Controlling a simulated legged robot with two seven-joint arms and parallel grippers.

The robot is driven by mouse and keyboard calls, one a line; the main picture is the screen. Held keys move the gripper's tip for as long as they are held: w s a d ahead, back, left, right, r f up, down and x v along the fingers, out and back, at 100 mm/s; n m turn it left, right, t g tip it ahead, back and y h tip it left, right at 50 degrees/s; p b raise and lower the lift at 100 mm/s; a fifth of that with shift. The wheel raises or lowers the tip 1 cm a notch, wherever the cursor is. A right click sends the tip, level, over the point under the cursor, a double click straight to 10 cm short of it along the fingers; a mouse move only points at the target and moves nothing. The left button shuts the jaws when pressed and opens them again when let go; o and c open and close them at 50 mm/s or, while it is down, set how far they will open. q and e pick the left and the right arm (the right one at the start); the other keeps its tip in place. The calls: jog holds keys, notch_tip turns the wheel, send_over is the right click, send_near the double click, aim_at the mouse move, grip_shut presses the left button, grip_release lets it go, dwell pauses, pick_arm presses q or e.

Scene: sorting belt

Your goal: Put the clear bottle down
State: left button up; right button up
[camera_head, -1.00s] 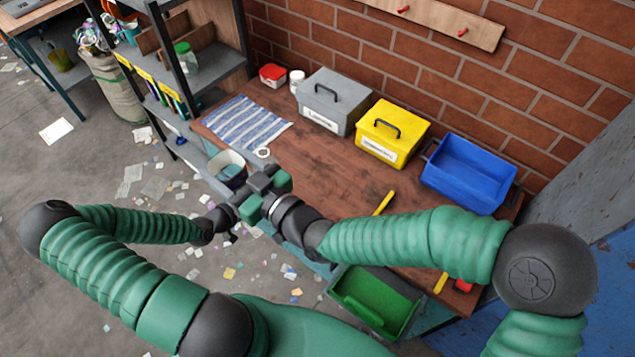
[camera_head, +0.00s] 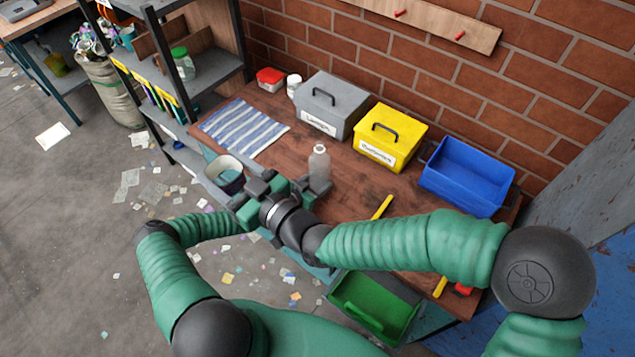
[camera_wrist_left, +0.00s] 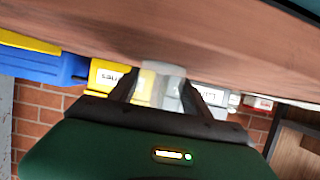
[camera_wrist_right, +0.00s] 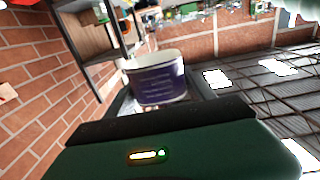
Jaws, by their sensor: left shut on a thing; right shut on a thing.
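The clear bottle (camera_head: 319,166) is upright at the front part of the brown workbench (camera_head: 340,214). My left gripper (camera_head: 313,190) is shut on its lower part, partly hidden behind my right wrist. In the left wrist view, the fingers (camera_wrist_left: 160,95) are on either side of the pale bottle (camera_wrist_left: 162,72). Its base is close to the tabletop, and I cannot tell whether it touches. My right gripper (camera_head: 250,188) is shut on a white tub with a dark blue band (camera_head: 226,175), left of the bottle. The tub also fills the middle of the right wrist view (camera_wrist_right: 157,82).
A grey box (camera_head: 334,100), a yellow box (camera_head: 390,135) and an open blue bin (camera_head: 467,178) line the back. A striped cloth (camera_head: 240,128) lies at left. A green tray (camera_head: 374,305) is at the front. Bare wood lies right of the bottle.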

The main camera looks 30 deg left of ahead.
pick_arm(q)
jog(key=shift+d, duration=0.2)
jog(key=o, duration=1.3)
jog(key=shift+f, duration=0.1)
jog(key=shift+c, duration=0.2)
jog(key=shift+a, duration=0.1)
jog(key=shift+s, duration=0.2)
jog(key=v, duration=1.1)
jog(key=shift+s+r, duration=0.25)
jog(key=shift+s, duration=0.05)
